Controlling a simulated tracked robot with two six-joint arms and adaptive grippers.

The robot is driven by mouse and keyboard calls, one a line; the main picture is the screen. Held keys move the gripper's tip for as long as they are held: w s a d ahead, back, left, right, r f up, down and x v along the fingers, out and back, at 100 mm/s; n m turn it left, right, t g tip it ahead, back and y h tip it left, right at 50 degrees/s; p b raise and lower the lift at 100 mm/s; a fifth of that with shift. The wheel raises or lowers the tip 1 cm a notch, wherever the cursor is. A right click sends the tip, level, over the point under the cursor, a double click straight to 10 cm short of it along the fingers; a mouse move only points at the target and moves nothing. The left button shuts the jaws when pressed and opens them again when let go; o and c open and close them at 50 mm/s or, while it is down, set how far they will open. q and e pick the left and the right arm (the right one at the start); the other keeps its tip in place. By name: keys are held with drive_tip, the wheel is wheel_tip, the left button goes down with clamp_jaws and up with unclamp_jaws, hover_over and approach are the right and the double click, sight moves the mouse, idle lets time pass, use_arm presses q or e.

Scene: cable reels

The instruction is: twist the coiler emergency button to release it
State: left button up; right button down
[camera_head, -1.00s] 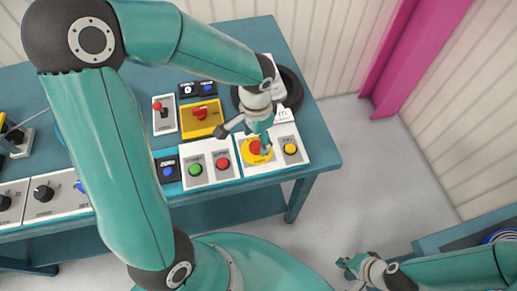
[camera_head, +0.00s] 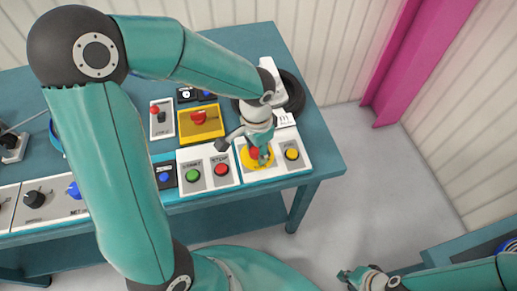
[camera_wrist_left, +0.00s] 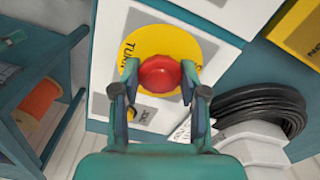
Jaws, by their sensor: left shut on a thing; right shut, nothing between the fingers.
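The coiler emergency button is a red mushroom knob on a round yellow plate (camera_head: 245,158), on a white panel at the table's front right. In the left wrist view the red knob (camera_wrist_left: 160,75) sits between the two fingers of my left gripper (camera_wrist_left: 160,82), which is shut on it. The yellow plate (camera_wrist_left: 150,42) there shows part of the word "TURN". In the head view my left gripper (camera_head: 260,152) reaches down onto the button and partly covers it. My right gripper (camera_head: 345,276) is at the lower right, shut and empty, away from the table.
Another red button on a yellow box (camera_head: 199,117) stands behind. A black cable coil (camera_head: 293,92) lies at the back right. Clear floor lies right of the table.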

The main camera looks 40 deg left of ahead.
use_arm(q)
drive_tip(key=shift+s+f, duration=0.1)
drive_tip(key=shift+m+p, duration=0.5)
drive_tip(key=shift+m, duration=0.5)
drive_tip(key=m+p, duration=0.1)
drive_tip(key=m, duration=0.2)
drive_tip(key=shift+s+f+m, duration=0.1)
drive_tip(key=shift+m, duration=0.3)
drive_tip(key=shift+r+p, duration=0.4)
drive_tip(key=shift+r, duration=0.05)
drive_tip(key=o, duration=0.8)
drive_tip(key=shift+r, duration=0.1)
